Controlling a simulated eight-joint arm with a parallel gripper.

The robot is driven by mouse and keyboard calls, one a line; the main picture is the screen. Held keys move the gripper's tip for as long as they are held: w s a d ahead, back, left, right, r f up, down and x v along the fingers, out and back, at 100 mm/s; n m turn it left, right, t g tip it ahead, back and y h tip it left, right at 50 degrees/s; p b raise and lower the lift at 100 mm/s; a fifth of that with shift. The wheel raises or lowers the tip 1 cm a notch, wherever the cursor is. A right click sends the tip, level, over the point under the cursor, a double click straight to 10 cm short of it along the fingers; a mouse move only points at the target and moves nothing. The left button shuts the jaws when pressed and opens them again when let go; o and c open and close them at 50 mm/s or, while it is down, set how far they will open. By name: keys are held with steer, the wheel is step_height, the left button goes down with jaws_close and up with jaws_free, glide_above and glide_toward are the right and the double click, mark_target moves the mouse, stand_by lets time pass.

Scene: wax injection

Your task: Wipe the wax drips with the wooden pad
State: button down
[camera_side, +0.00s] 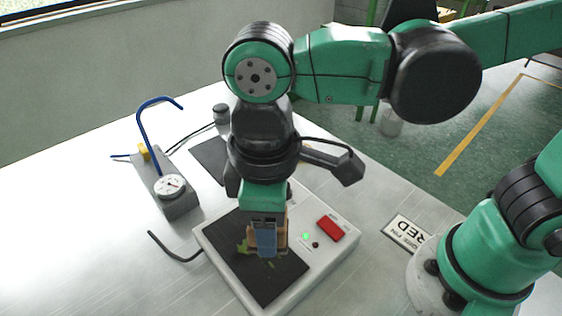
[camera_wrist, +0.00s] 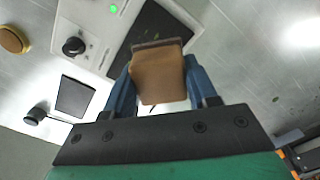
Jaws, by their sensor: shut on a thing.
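My gripper (camera_side: 266,243) points down over the black plate (camera_side: 262,285) of a white device and is shut on the wooden pad (camera_side: 281,236). In the wrist view, the brown pad (camera_wrist: 158,76) sits between my two blue fingers (camera_wrist: 158,88). The pad is low over the plate; I cannot tell whether it touches. Green wax drips (camera_side: 243,246) show on the plate just left of the pad. My gripper and the pad hide part of the plate.
The white device (camera_side: 318,262) has a red switch (camera_side: 330,229) and a green light. A grey gauge block (camera_side: 176,196) with a blue hooked tube (camera_side: 148,135) stands at left. A sign plate (camera_side: 404,233) lies at right. Bare table lies at the front left.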

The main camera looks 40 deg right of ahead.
glide_above(273, 269)
steer(key=shift+f, duration=3.05)
steer(key=shift+f, duration=1)
steer(key=shift+w+r, duration=0.1)
steer(key=shift+w, duration=4.25)
steer(key=shift+s+f, duration=0.2)
steer(key=shift+s, duration=2.1)
steer(key=shift+s+r, duration=0.1)
steer(key=shift+s, duration=2)
steer(key=shift+w+r, duration=0.1)
steer(key=shift+r, duration=2.95)
